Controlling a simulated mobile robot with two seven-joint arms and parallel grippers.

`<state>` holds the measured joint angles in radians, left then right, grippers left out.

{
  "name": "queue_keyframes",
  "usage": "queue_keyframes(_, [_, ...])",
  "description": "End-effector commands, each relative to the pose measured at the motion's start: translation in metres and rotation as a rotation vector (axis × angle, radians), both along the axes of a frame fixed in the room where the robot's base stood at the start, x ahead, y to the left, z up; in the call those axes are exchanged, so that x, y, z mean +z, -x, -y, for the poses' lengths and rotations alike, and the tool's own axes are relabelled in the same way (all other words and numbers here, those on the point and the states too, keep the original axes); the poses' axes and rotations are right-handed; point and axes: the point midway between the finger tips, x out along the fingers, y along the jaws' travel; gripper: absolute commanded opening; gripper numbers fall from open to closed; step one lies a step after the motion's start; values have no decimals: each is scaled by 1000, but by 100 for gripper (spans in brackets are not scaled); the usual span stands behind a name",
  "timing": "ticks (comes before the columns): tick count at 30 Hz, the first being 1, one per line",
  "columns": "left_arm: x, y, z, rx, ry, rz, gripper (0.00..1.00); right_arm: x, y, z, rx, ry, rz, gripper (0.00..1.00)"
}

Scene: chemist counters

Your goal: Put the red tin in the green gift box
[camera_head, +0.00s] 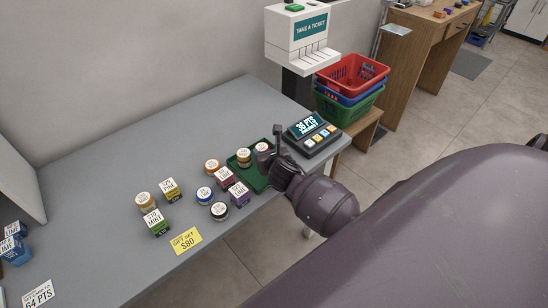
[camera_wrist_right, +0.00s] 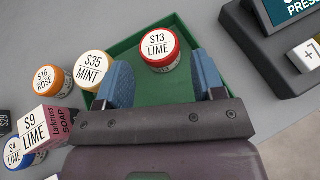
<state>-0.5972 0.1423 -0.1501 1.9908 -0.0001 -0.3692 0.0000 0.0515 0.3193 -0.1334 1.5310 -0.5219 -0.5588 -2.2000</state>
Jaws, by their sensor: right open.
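The green gift box (camera_head: 262,183) sits at the right end of the grey counter; it fills the middle of the wrist view (camera_wrist_right: 150,92). The red tin (camera_wrist_right: 158,52), with a white "$13 LIME" lid, appears to stand inside the box near its far wall. In the head view the red tin (camera_head: 262,148) is partly behind my gripper. My right gripper (camera_wrist_right: 160,66) is open over the box, its blue fingers apart on either side of the tin's near side, not closed on it. It also shows in the head view (camera_head: 274,160). My left gripper is not in view.
A "$35 MINT" tin (camera_wrist_right: 94,68) is at the box's left corner. Several small tins and soap boxes (camera_head: 222,178) stand left of it. A points terminal (camera_head: 312,133) stands close on the right. Yellow gift-set card (camera_head: 186,240) lies at the front edge. The counter's back left is clear.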

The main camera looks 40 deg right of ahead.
Motion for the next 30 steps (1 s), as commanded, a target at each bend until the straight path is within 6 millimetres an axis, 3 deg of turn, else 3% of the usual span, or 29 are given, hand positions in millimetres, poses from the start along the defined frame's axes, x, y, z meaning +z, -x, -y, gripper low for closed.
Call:
queue_keyframes(9, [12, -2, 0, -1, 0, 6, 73, 22, 50, -16, 0, 0, 0, 63])
queue_keyframes(20, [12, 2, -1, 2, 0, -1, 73, 28, 76, -26, -15, -56, 7, 63])
queue_keyframes(23, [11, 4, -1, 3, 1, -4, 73, 19, 88, -31, -58, -199, 26, 63])
queue_keyframes(30, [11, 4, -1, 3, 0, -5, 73, -5, 131, -50, -268, -787, 105, 63])
